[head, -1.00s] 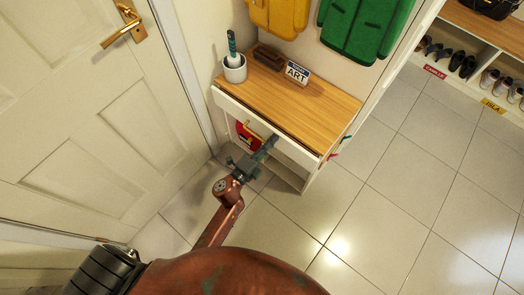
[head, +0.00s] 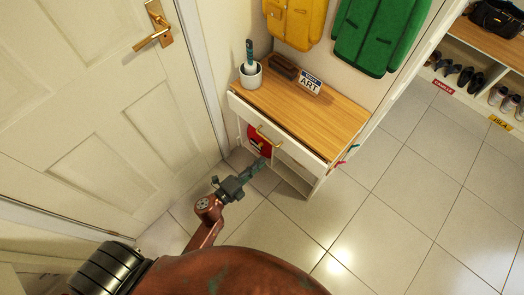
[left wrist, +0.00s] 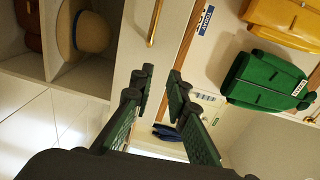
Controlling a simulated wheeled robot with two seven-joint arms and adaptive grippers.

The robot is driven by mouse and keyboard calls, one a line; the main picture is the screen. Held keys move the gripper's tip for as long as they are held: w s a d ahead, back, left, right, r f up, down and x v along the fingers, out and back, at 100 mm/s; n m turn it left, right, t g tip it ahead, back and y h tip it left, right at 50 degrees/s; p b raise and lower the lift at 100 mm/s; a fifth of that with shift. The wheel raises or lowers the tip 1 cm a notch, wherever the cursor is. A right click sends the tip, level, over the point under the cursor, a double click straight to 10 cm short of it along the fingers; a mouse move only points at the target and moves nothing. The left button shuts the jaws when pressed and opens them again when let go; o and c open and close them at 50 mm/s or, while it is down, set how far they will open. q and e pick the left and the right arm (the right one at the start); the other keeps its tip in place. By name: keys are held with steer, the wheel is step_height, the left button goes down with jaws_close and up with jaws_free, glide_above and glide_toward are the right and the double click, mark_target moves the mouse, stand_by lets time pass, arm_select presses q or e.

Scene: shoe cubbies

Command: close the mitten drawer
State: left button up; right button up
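The mitten drawer (head: 244,108) is the white front with a gold handle (head: 268,137) under the wooden top. A thin dark gap shows along its upper edge, so it looks slightly out. In the left wrist view the drawer front (left wrist: 133,40) and handle (left wrist: 153,25) are just beyond the fingertips. My left gripper (head: 262,162) is in front of and below the handle in the head view, apart from it. In the left wrist view its two fingers (left wrist: 161,75) stand apart with nothing between them. My right gripper is not in view.
A cup (head: 250,75), a brush (head: 284,66) and an ART sign (head: 311,82) stand on the top. A door (head: 90,100) is at left; tiled floor at right is clear.

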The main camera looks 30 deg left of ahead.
arm_select(q)
steer(key=g+y, duration=0.1)
glide_toward(265, 138)
steer(key=w, duration=0.2)
steer(key=shift+f+b+x, duration=0.2)
steer(key=shift+b+x, duration=0.45)
steer(key=shift+x, duration=1.45)
steer(key=shift+f+b+x, duration=0.25)
steer(key=shift+b+x, duration=0.35)
steer(key=shift+x, duration=1.55)
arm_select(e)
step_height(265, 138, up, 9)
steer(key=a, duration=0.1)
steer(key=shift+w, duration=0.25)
arm_select(q)
steer(key=shift+s, duration=0.1)
steer(key=shift+c, duration=0.4)
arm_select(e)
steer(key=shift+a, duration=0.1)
arm_select(q)
jaws_close()
